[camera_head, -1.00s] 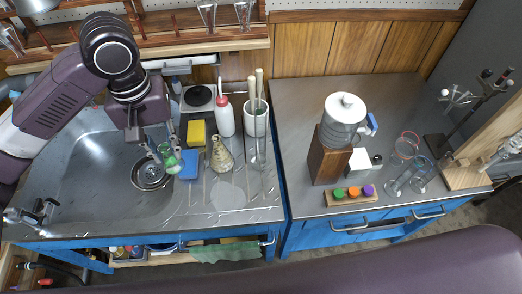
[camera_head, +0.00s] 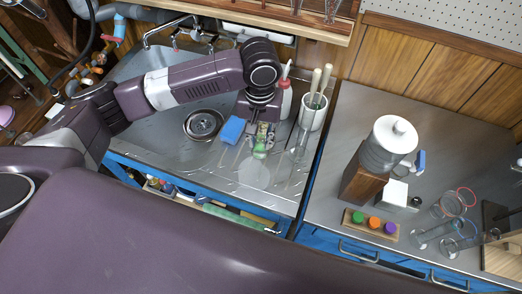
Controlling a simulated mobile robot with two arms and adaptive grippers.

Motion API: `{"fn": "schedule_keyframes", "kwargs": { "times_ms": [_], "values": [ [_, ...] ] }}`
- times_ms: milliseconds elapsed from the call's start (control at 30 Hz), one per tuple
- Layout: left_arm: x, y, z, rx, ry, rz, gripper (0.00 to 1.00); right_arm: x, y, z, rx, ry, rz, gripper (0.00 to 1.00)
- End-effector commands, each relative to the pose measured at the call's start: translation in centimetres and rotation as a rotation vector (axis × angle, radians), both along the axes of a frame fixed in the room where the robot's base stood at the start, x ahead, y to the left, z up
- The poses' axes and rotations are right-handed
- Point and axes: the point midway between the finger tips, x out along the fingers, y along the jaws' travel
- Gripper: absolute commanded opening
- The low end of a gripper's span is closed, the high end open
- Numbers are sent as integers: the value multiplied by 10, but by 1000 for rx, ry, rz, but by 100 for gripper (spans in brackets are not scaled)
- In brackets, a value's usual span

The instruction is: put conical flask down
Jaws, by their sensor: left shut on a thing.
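A small conical flask with green contents (camera_head: 260,150) is held in my left gripper (camera_head: 263,132), whose fingers are shut on it from above. The flask is over the steel draining board (camera_head: 226,179), right of the sink and to the right of a blue sponge (camera_head: 232,130). I cannot tell whether its base touches the board. My gripper and wrist hide part of the flask and the things behind it. A pale round patch (camera_head: 253,174) lies on the board just in front of the flask. My right gripper is not in view.
A white pot of tools (camera_head: 313,114) and a red-topped wash bottle (camera_head: 286,98) stand close behind the gripper.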

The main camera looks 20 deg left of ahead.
Motion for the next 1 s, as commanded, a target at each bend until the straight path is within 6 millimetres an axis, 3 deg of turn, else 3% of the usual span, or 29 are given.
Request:
{"fn": "schedule_keyframes", "kwargs": {
  "times_ms": [100, 267, 500, 933, 967, 1000],
  "values": [
    [-1, 1, -20, 2, 1, 1, 0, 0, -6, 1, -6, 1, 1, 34],
    [0, 0, -33, 1, 1, 1, 0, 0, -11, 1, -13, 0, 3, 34],
    [0, 0, -67, 1, 1, 1, 0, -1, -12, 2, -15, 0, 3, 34],
    [0, 0, -75, 0, 0, 0, 0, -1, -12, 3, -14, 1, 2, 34],
    [0, 0, -75, 0, 0, 0, 22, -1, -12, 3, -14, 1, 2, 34],
    [0, 0, -75, 0, -1, 0, 27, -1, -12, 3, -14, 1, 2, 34]
  ]
}}
